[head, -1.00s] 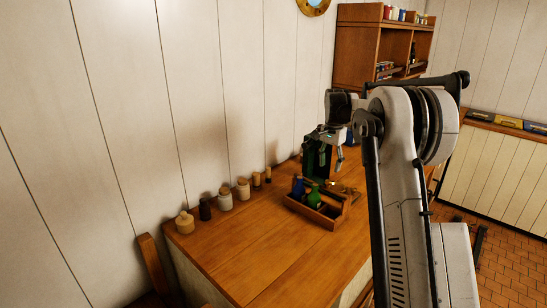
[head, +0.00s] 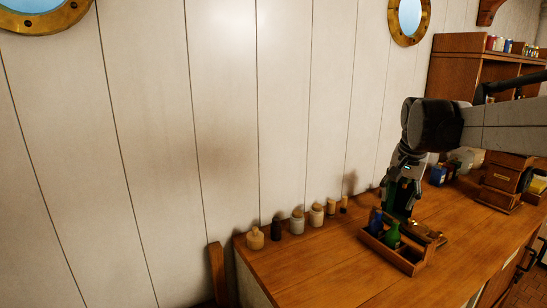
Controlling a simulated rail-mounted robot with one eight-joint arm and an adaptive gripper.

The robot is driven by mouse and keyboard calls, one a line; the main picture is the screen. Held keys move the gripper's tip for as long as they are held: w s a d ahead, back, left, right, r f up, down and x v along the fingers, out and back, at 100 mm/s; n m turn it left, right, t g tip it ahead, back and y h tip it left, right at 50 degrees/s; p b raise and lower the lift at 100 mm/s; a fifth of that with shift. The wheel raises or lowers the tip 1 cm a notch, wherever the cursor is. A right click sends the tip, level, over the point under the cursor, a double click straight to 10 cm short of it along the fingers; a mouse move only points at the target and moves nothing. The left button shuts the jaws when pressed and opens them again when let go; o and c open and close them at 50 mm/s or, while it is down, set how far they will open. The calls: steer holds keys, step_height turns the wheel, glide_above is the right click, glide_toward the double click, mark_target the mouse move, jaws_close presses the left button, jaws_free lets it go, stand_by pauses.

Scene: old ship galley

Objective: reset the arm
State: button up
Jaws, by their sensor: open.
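My gripper (head: 398,192) is in the head view, right of the middle, pointing down with its fingers apart. My arm reaches in from the right edge and bends down at a dark joint. The gripper is above or just behind a wooden caddy (head: 405,262) on the wooden counter (head: 315,275). A green bottle (head: 392,235) and a blue bottle (head: 375,219) stand in the caddy. A dark green object shows behind the fingers. I cannot tell whether the gripper touches it.
Several small jars (head: 298,223) line the counter along the wall. A small wooden drawer box (head: 503,178) stands to the right, partly beneath my arm. A wooden shelf cabinet (head: 455,75) is at the back right. The counter's front left is clear.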

steer(key=s+a+f+n+t+b, duration=0.1)
steer(key=s+a+n, duration=0.1)
steer(key=s+a, duration=0.35)
steer(key=s+a+f+n+t+b, duration=0.1)
steer(key=s+a, duration=0.1)
steer(key=s, duration=0.7)
steer(key=s+a+f+n+t+b, duration=0.2)
steer(key=s+a+f+n, duration=0.2)
steer(key=s+f, duration=0.6)
steer(key=s+a, duration=0.1)
steer(key=s, duration=0.3)
steer(key=shift+f+y, duration=0.3)
steer(key=shift+s+a, duration=0.1)
